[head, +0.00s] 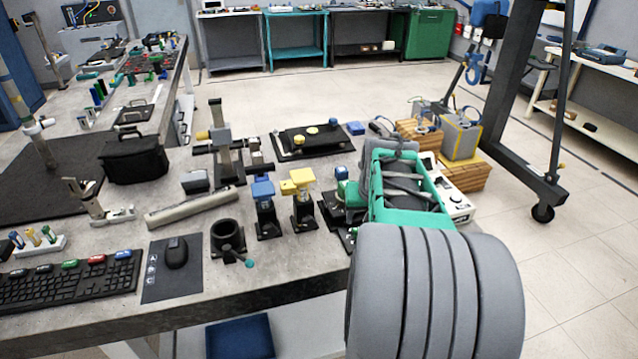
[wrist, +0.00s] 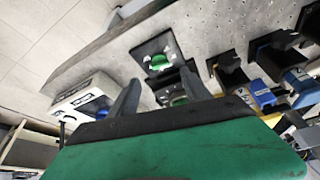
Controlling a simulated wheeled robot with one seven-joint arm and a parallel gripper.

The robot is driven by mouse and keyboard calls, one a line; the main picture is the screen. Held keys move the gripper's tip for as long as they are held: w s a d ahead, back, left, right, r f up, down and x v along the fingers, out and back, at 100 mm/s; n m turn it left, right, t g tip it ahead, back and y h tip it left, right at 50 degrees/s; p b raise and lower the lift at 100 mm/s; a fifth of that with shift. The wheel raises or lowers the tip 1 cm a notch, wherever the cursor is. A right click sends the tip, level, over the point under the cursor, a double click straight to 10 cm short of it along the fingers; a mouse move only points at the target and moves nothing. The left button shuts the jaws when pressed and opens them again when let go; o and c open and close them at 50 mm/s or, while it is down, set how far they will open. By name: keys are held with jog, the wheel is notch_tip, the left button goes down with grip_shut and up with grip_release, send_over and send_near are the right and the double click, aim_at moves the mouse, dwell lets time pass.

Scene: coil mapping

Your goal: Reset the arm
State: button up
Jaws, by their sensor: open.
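My gripper (wrist: 160,80) shows in the wrist view with its two dark grey fingers spread apart. Nothing is held between them. A black square fixture with a green centre (wrist: 159,62) shows beyond the gap between the fingers, and a second black and green part (wrist: 178,100) lies nearer. I cannot tell how far they are from the fingertips. In the head view my grey ribbed arm (head: 435,290) fills the lower right, with a teal-green frame (head: 440,190) beyond it at the bench's right end. The fingertips are hidden there.
The bench holds a blue-topped fixture (head: 264,190), a yellow-topped fixture (head: 302,187), a black cylinder (head: 226,236) and a black tray (head: 290,148). A white instrument (head: 457,205) and wooden blocks (head: 460,173) stand close by the arm. A dark gantry frame (head: 505,90) stands at right; open floor lies behind.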

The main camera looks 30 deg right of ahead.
jog(key=s+a+f+m+g+y, duration=0.1)
jog(key=s+a+f+g+y, duration=0.15)
jog(key=s+a+f, duration=0.55)
jog(key=a+r+n+t+p, duration=0.1)
jog(key=a+r+n, duration=0.2)
jog(key=a, duration=0.7)
jog(key=a+r+n+p, duration=0.2)
jog(key=a+r+n, duration=0.2)
jog(key=a, duration=0.7)
notch_tip(320, 180, up, 3)
jog(key=shift+w+f+t, duration=0.2)
jog(key=shift+t, duration=0.15)
